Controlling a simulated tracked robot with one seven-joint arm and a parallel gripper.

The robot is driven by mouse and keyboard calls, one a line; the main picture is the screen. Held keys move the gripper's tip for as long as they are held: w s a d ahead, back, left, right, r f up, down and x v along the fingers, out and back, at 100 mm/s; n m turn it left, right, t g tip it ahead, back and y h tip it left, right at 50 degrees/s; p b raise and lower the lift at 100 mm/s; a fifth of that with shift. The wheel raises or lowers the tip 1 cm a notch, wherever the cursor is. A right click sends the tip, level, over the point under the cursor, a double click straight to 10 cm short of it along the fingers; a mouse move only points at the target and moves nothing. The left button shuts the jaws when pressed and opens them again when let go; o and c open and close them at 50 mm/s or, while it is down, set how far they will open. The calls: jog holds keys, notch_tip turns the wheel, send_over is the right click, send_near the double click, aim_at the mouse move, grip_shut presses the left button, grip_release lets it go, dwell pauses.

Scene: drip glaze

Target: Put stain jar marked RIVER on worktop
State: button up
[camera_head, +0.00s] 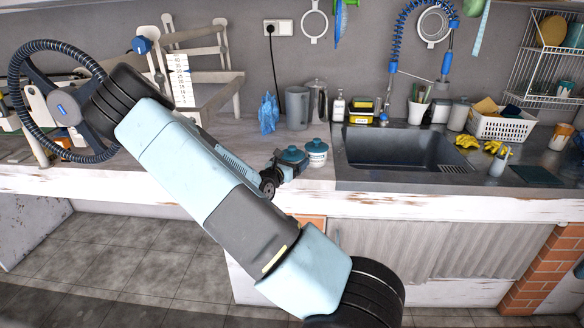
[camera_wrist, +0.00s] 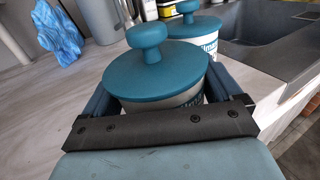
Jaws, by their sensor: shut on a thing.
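My gripper (camera_head: 280,172) is shut on a jar with a blue knobbed lid (camera_wrist: 155,72), at the worktop (camera_head: 240,140) left of the sink. The held jar also shows in the head view (camera_head: 291,155), mostly hidden by my gripper. It looks upright; I cannot tell whether its base touches the worktop. A second jar (camera_head: 316,153), white with a blue lid, stands just right of it and also shows behind it in the wrist view (camera_wrist: 192,30). Only part of the lettering on either label shows, so I cannot read which one is RIVER.
The sink (camera_head: 405,150) lies right of the jars. A blue crumpled bag (camera_head: 268,113), a grey pitcher (camera_head: 297,107) and a metal kettle (camera_head: 317,101) stand behind. A wooden frame (camera_head: 205,85) is at the back left. Worktop left of the held jar is partly clear.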

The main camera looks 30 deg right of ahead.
aim_at(291, 153)
jog(key=shift+c, duration=0.7)
jog(key=shift+r, duration=0.15)
jog(key=shift+r, duration=1.5)
jog(key=shift+s+a+r, duration=1.35)
jog(key=shift+a+r, duration=0.25)
jog(key=shift+a, duration=0.2)
jog(key=shift+s+a+r, duration=1.4)
jog(key=shift+a+r, duration=0.2)
jog(key=shift+a, duration=0.25)
jog(key=shift+s+a+r, duration=1.35)
jog(key=shift+a+r, duration=0.25)
jog(key=shift+a, duration=0.2)
